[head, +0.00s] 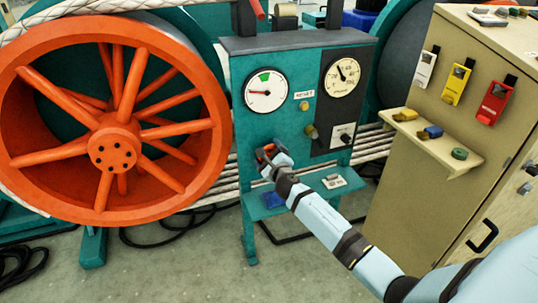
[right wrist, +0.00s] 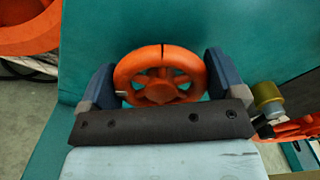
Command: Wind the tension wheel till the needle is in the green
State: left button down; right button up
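The tension wheel is a small orange handwheel (right wrist: 160,75) with a dark mark at the top of its rim. It sits on the front of the teal console (head: 300,130). My right gripper (head: 270,158) is at the wheel, and its arm partly covers it in the head view. In the right wrist view, the two blue fingers of my right gripper (right wrist: 160,82) stand at opposite sides of the rim and appear to touch it. The left gauge (head: 265,90) has a green zone at the top; its red needle points left, outside the green. My left gripper is not in view.
A large orange spoked wheel (head: 115,148) stands left of the console. A second gauge (head: 342,76) and knobs are right of the wheel. A brass-coloured knob (right wrist: 267,97) is close to my right finger. A tan cabinet (head: 430,150) with padlocks stands at the right.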

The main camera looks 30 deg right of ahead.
jog(key=shift+c, duration=0.5)
jog(key=shift+m, duration=0.3)
